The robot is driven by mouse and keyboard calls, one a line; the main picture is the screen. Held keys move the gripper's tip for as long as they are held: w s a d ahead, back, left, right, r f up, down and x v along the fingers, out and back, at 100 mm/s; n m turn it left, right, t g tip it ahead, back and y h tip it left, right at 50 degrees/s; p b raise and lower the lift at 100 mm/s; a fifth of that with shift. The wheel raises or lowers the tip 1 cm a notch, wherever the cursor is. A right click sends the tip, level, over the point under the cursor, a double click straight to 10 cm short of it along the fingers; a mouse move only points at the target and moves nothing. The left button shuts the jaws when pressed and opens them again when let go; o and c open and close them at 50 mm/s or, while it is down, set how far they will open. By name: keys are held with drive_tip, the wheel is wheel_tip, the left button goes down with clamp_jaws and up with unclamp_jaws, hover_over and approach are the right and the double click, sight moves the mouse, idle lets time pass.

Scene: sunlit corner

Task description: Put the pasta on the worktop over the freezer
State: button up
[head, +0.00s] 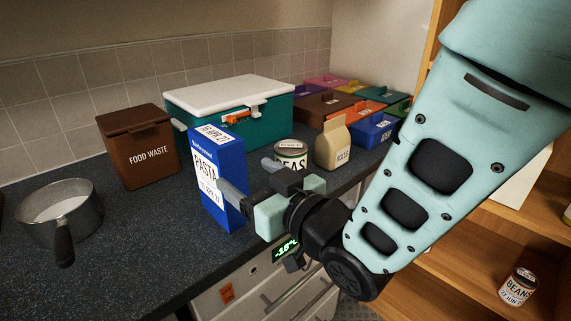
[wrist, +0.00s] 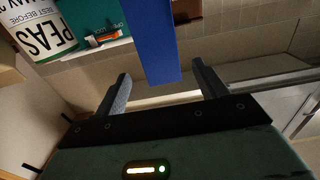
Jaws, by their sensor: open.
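The pasta (head: 208,180) is a blue box with a white label. It stands upright on the dark worktop (head: 130,235) near its front edge. My gripper (head: 246,178) is open at the box's right side. In the wrist view the plain blue side of the pasta (wrist: 155,40) shows between the two spread fingers (wrist: 160,85), with a gap on each side. The freezer, with a green-lit display (head: 285,248), is below the worktop front, partly hidden by my arm.
A PEAS can (head: 291,155) and a tan bag (head: 332,146) stand behind my gripper. A teal box with white lid (head: 225,105), a brown food waste bin (head: 138,150) and a pan (head: 60,212) stand around.

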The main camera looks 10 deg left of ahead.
drive_tip(key=s+d+f+m+g+h, duration=0.1)
drive_tip(key=s+d+f+g+h, duration=0.15)
drive_tip(key=d, duration=0.25)
drive_tip(key=s+d+f+m+g+h, duration=0.1)
drive_tip(key=s+d+f+g+h, duration=0.1)
drive_tip(key=d+f+h, duration=0.3)
drive_tip(key=s+d+g+h, duration=0.5)
drive_tip(key=s+d+g, duration=0.2)
drive_tip(key=s+d, duration=0.5)
drive_tip(key=shift+s+d+r+h, duration=0.15)
drive_tip(key=shift+s+d+h, duration=0.25)
drive_tip(key=shift+d, duration=0.7)
wheel_tip(320, 180, up, 4)
drive_tip(key=p, duration=0.3)
